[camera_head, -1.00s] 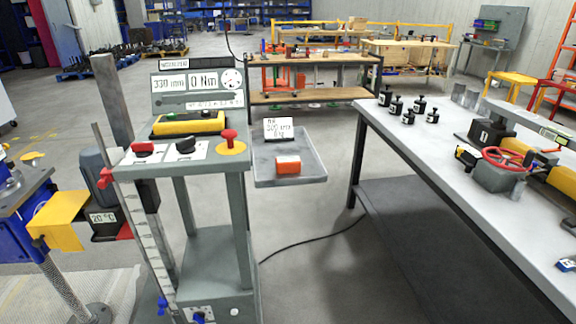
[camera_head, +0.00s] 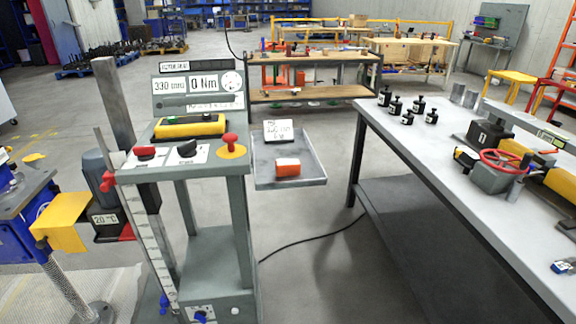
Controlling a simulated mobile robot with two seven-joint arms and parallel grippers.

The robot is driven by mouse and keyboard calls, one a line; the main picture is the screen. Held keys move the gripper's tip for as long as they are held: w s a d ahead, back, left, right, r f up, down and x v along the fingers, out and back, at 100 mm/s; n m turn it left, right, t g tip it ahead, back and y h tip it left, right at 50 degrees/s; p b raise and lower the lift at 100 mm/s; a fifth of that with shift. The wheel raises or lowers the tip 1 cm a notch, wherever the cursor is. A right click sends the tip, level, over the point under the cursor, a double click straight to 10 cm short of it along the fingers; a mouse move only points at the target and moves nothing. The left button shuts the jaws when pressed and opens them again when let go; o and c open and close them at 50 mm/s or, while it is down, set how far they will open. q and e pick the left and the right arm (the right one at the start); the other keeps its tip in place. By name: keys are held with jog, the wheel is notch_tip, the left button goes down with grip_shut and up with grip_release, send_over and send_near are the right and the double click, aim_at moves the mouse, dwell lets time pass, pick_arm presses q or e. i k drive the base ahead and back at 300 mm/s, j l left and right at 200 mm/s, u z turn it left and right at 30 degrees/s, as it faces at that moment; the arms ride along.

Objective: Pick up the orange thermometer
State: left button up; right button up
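A small orange block (camera_head: 288,168) lies on a grey tray (camera_head: 262,178) at the right side of the grey control stand (camera_head: 215,245). It is the only loose orange object I can make out close by, and I cannot tell for certain that it is the thermometer. A white card (camera_head: 277,131) stands behind it on the tray. Neither of my grippers shows in the head view.
The stand carries a yellow device (camera_head: 190,126), knobs and a red button (camera_head: 230,140). A grey workbench (camera_head: 400,130) on the right holds black weights and a red handwheel (camera_head: 506,160). A blue machine (camera_head: 28,215) is at left. Floor between stand and bench is clear, except a black cable (camera_head: 310,240).

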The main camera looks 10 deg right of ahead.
aim_at(283, 167)
jog(key=i+l, duration=0.8)
